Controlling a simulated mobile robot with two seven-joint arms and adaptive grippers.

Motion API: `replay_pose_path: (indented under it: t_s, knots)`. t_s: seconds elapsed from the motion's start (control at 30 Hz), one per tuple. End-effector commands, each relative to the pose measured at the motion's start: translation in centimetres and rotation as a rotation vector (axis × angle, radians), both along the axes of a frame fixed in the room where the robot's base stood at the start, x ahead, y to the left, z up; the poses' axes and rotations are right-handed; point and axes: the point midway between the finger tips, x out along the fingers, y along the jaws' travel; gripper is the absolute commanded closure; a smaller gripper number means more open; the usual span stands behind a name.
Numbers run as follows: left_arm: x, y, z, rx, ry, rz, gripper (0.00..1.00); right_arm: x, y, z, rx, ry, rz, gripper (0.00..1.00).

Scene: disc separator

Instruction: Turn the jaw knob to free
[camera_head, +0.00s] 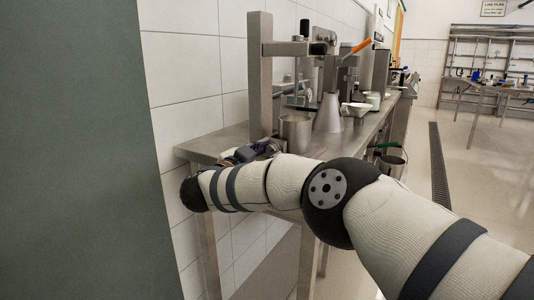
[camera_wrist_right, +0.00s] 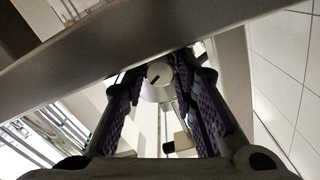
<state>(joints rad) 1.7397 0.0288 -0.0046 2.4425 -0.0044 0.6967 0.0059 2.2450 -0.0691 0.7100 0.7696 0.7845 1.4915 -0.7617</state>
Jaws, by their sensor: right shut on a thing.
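My right gripper (camera_head: 264,148) is at the near end of the steel bench, by the foot of an upright steel post, mostly hidden behind my own arm in the head view. In the right wrist view my gripper (camera_wrist_right: 162,72) has its two purple-padded fingers closed around a small pale round knob (camera_wrist_right: 157,86) with a dark mark on its face. It appears to be the jaw knob, and its turned position cannot be told. The knob is not clearly visible in the head view. My left gripper is not in view.
The steel bench (camera_head: 205,148) carries the upright post (camera_head: 260,75), a steel pot (camera_head: 296,132) and a metal cone (camera_head: 328,113) close past my gripper. A steel bar (camera_wrist_right: 80,52) crosses the wrist view near the fingertips. A grey-green panel (camera_head: 75,150) fills the left.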

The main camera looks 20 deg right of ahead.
Motion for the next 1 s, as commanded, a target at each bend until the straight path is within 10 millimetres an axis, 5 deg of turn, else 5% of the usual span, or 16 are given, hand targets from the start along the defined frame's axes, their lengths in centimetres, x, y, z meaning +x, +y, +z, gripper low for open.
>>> replay_pose_path:
  t_s: [0.53,0.57,0.6,1.0]
  knots:
    - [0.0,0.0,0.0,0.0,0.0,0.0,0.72,0.0,0.1,-0.2,0.019,-0.02,0.001,1.0]
    - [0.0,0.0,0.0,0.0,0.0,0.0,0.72,0.0,0.1,-0.2,0.019,-0.02,0.001,0.72]
    - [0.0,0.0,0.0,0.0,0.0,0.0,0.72,0.0,0.1,-0.2,0.019,-0.02,0.001,0.66]
    - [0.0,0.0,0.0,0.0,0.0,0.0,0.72,-0.9,1.4,0.0,0.02,-0.021,0.004,0.66]
